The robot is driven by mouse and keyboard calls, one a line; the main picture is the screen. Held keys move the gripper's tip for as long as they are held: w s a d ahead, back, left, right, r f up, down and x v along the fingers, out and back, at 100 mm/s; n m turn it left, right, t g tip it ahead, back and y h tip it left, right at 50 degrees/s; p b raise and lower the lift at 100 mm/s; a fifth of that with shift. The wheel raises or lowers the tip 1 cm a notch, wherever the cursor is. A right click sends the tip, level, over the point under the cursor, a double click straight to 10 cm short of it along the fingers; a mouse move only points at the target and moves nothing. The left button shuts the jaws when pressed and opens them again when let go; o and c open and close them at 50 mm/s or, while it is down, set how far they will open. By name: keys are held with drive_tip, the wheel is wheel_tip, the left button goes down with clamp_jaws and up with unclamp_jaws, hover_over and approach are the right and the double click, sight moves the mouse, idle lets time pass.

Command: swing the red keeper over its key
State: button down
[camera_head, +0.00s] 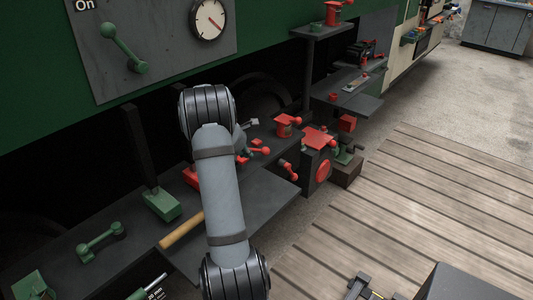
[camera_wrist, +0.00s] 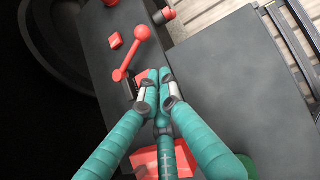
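A red lever with a ball end (camera_wrist: 134,52) lies on the dark shelf in the wrist view; it also shows in the head view (camera_head: 259,151), just right of my arm. I take it for the keeper but cannot be sure. My gripper (camera_wrist: 159,76) has its teal fingers drawn together, tips close to the lever's lower end. A red part (camera_wrist: 147,77) shows at and behind the fingertips; contact cannot be told. A small red block (camera_wrist: 115,41) sits beside the lever. No key can be made out clearly. In the head view my arm hides most of the gripper.
A green block with a dark upright (camera_head: 162,203) and a wooden handle (camera_head: 181,231) lie left. A larger red part (camera_wrist: 150,158) lies below the fingers. Plank flooring (camera_head: 400,220) is clear.

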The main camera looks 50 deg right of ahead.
sight(253, 149)
drive_tip(key=b+x, duration=0.1)
drive_tip(key=x, duration=0.6)
drive_tip(key=shift+s+f, duration=0.1)
drive_tip(key=shift+f, duration=0.25)
drive_tip(key=d+p, duration=0.1)
drive_tip(key=d, duration=0.1)
drive_tip(key=shift+d+f, duration=0.15)
drive_tip(key=shift+d, duration=0.15)
drive_tip(key=shift+w+d+f, duration=0.1)
drive_tip(key=shift+w+d, duration=0.05)
drive_tip(key=shift+d, duration=0.3)
drive_tip(key=shift+w+d+f, duration=0.1)
drive_tip(key=shift+w+d, duration=0.05)
drive_tip(key=shift+d, duration=0.25)
drive_tip(key=shift+w+p, duration=0.1)
drive_tip(key=shift+p, duration=0.35)
